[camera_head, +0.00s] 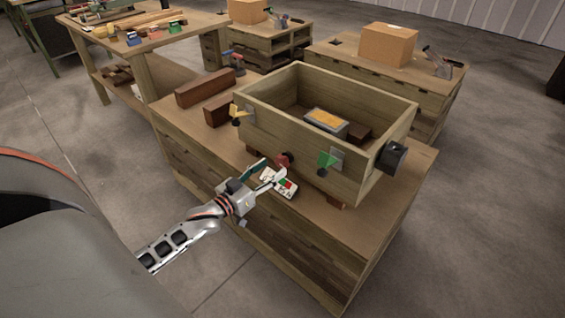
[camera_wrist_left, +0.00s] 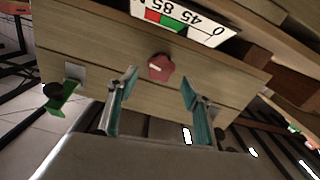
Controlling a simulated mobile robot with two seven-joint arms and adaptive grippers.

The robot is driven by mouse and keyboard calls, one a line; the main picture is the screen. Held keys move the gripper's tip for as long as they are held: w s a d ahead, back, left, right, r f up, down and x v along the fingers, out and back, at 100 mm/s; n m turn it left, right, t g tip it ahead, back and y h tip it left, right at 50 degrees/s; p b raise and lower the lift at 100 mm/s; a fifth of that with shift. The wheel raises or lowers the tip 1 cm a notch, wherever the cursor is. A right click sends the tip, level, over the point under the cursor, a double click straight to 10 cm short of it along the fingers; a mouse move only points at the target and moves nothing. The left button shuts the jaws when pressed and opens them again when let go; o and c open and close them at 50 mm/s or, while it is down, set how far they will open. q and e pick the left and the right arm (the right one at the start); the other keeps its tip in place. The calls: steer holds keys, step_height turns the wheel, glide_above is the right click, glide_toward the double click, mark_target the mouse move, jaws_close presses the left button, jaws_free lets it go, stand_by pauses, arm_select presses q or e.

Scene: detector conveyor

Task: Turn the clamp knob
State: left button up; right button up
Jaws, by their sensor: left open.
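The red clamp knob (camera_head: 284,160) sits on the front wall of the open wooden box (camera_head: 290,135). It also shows in the left wrist view (camera_wrist_left: 161,67) as a red lobed knob on the wooden face. My left gripper (camera_head: 268,172) is open and empty just in front of that wall. In the left wrist view its two fingers (camera_wrist_left: 158,84) are spread apart, with the knob ahead between the fingertips and no clear contact. A white scale plate with red and green marks (camera_wrist_left: 185,18) is near the knob. My right gripper is not in view.
A green handle (camera_head: 326,159) and a yellow handle (camera_head: 236,112) stick out from the box front, with a black part (camera_head: 392,156) at its right end. Inside lies a grey block with a yellow top (camera_head: 326,120). Brown wooden blocks (camera_head: 205,88) lie behind the box's left side.

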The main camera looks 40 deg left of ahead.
mark_target(279, 163)
arm_select(q)
steer(key=w, duration=0.2)
steer(key=w+b, duration=0.1)
steer(key=w, duration=0.2)
steer(key=shift+w+d+f, duration=0.15)
steer(key=shift+d, duration=0.05)
steer(key=shift+w, duration=0.25)
steer(key=c, duration=1.1)
